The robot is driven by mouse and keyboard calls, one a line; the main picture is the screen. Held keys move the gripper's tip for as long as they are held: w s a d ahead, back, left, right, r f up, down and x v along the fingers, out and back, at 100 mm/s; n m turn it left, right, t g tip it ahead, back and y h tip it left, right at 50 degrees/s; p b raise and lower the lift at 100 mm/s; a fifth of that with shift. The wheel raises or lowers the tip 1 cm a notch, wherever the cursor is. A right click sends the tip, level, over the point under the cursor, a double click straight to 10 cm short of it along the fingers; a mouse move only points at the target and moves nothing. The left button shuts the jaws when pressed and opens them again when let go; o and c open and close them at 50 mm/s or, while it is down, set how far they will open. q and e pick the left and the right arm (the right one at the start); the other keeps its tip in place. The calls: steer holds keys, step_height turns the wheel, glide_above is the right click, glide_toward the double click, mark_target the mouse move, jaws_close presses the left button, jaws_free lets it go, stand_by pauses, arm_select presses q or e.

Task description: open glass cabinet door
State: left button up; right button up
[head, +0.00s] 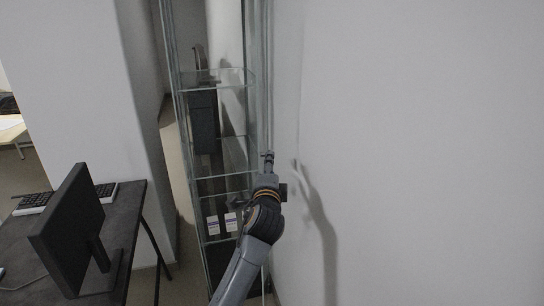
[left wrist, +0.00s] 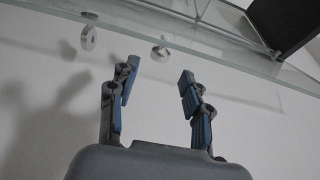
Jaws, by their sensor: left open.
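The tall glass cabinet (head: 213,130) stands against the wall in the middle of the head view. Its clear front makes it hard to tell the door from the fixed panes. My left gripper (head: 268,155) is at the cabinet's right edge, close to the wall. In the left wrist view, the left gripper (left wrist: 158,78) is open, with nothing between its fingers. A glass pane (left wrist: 220,60) crosses beyond the fingertips, with two round metal fittings (left wrist: 160,53) on or near it. I cannot tell whether the fingers touch the glass. My right gripper is not in view.
Dark boxes (head: 204,120) and small white packets (head: 213,225) are on the cabinet shelves. A dark desk (head: 125,215) with a monitor (head: 72,232) and keyboard (head: 98,192) stands at the left. A bare white wall (head: 430,140) is close on the right.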

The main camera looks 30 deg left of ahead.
arm_select(q)
steer(key=x, duration=0.6)
jaws_close()
steer(key=shift+f, duration=0.1)
